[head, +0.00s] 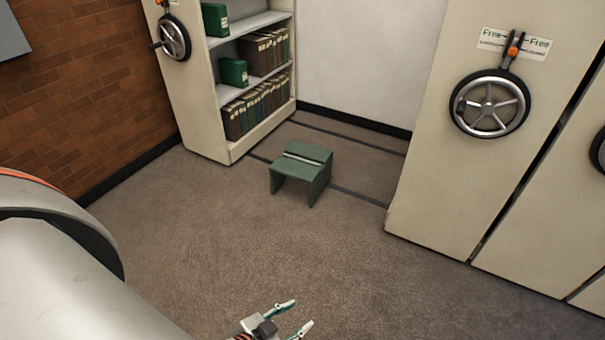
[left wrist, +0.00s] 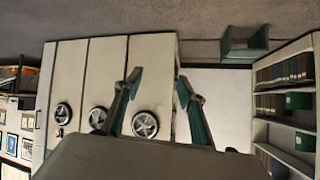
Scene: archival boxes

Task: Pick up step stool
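The step stool (head: 302,172) is small and dark green, with a light strip across its top. It stands upright on the carpet between the open shelf unit and the closed cabinets. It also shows upside down at the top of the left wrist view (left wrist: 244,42). My left gripper (head: 296,316) is at the bottom edge of the head view, well short of the stool and not touching it. Its two fingers are apart with nothing between them, and they also show in the left wrist view (left wrist: 158,88). My right gripper is not in view.
A shelf unit (head: 226,147) with green boxes and brown binders stands behind the stool to the left. Cream cabinets (head: 437,185) with handwheels stand to the right. A brick wall (head: 80,100) runs along the left. Floor rails (head: 358,195) cross near the stool. The carpet (head: 220,235) before it is clear.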

